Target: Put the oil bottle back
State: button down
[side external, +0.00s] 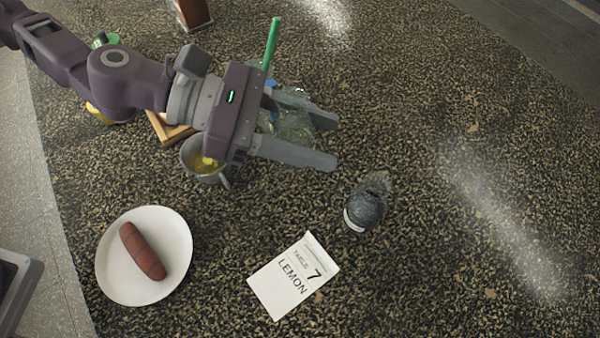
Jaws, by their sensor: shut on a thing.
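My gripper (329,142) reaches in from the upper left, its two fingers pointing right. It is shut on a clear, greenish glass thing (294,128), seen between the fingers; I take it to be the oil bottle. The gripper body and fingers hide part of it. I cannot tell how far it is above the counter. A dark glassy bottle or jar (366,203) with a white band stands on the counter below and right of the fingertips, apart from them.
A white card (293,276) reading "7 LEMON" lies in front. A white plate (172,283) holds a sausage (142,251). A grey bowl (190,160) with yellow contents and a wooden board (164,128) are partly under my arm. A green stick (272,45) rises behind. The counter's right side is clear.

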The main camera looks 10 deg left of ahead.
notch_tip(320, 180, down, 8)
jog(key=shift+f, duration=0.1)
jog(key=c, duration=0.7)
grip_release()
jog(key=v, duration=1.2)
